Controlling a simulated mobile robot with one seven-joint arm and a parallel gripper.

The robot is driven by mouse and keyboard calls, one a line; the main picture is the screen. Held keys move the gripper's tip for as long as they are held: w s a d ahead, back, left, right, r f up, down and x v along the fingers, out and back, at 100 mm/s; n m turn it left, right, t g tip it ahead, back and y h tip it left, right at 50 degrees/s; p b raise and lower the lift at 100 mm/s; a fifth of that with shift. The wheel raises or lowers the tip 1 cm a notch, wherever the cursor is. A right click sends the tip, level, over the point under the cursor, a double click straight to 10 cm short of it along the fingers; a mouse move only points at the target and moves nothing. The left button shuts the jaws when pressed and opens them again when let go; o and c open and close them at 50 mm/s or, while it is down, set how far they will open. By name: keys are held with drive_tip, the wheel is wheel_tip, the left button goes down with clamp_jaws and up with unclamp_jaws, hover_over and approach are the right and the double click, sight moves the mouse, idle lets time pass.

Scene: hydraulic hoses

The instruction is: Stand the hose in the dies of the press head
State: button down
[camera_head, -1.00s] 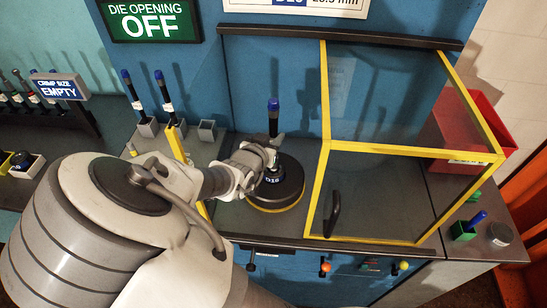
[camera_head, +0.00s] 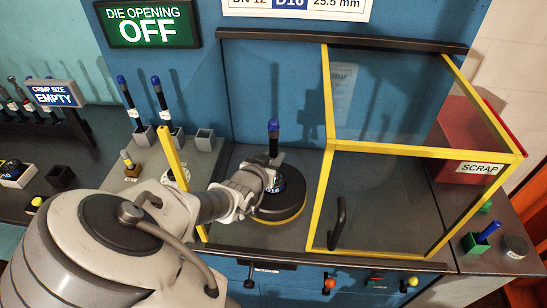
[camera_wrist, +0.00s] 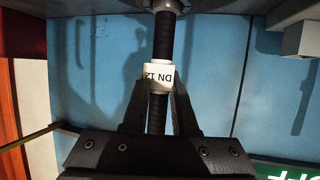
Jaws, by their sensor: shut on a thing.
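The hose (camera_head: 273,141) is black with a blue cap and stands upright over the press head (camera_head: 278,215), a round dark block with a yellow band and a D16 label. My gripper (camera_wrist: 158,100) is shut on the hose (camera_wrist: 163,35) around its white DN 12 label in the wrist view. A grey metal ring surrounds the hose at the top edge of that view. In the head view my wrist hides the fingers and the hose's lower end, so I cannot tell how deep it sits in the dies.
A yellow-framed clear guard (camera_head: 328,100) stands right of the press head. Two hoses (camera_head: 161,105) stand in a rack at left beside an empty square holder (camera_head: 205,139). A yellow post (camera_head: 174,155) rises left of my wrist. A red scrap bin (camera_head: 465,140) is behind the guard.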

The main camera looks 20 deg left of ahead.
drive_tip(key=shift+f, duration=0.3)
drive_tip(key=c, duration=0.7)
unclamp_jaws()
drive_tip(key=shift+r, duration=0.4)
